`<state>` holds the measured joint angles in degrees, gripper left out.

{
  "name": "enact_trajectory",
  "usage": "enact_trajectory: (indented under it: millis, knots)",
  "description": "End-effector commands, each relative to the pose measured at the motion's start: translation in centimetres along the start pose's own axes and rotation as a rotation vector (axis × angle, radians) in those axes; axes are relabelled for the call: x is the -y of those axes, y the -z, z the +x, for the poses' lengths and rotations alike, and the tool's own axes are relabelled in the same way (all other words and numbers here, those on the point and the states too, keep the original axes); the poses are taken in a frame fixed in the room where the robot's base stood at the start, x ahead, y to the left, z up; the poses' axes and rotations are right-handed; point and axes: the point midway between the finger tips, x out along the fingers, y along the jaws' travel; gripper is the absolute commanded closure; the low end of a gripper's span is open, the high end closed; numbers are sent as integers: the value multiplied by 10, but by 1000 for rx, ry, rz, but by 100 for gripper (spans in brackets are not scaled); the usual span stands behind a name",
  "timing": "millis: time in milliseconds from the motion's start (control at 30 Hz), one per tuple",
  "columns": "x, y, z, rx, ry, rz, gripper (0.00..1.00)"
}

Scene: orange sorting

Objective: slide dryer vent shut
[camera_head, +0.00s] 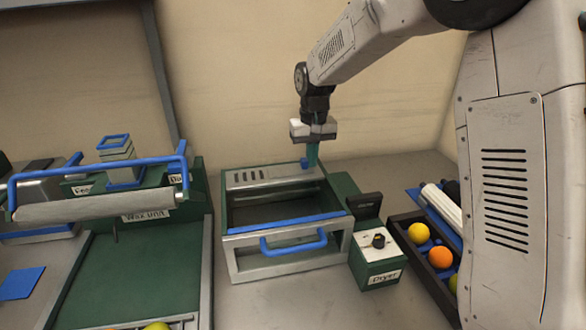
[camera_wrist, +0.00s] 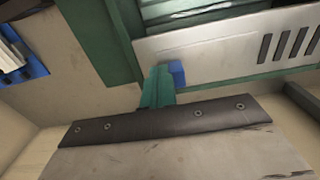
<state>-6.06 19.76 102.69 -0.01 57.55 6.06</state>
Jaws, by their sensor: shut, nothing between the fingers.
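The dryer (camera_head: 232,250) is a green and grey box with a blue-handled front and an open top. Its vent (camera_head: 250,174) is a grey plate with several dark slots along the back. A small blue vent knob (camera_head: 304,163) sits at the plate's right end. My gripper (camera_head: 313,160) points down with its teal fingers shut and empty, right beside the knob. In the wrist view the teal fingers (camera_wrist: 158,88) are together next to the blue knob (camera_wrist: 177,73); I cannot tell whether they touch. The slotted plate (camera_wrist: 230,50) runs to the right there.
The wax unit (camera_head: 105,205) with a blue-framed roller stands at left. A plain wall is close behind the dryer.

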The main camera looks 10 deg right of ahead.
Motion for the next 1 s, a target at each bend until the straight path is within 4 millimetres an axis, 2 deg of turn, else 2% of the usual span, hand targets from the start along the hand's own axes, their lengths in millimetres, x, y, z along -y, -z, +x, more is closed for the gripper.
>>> enact_trajectory:
  millis: [1000]
  knots:
    - [51,0,0,0,0,-1,100]
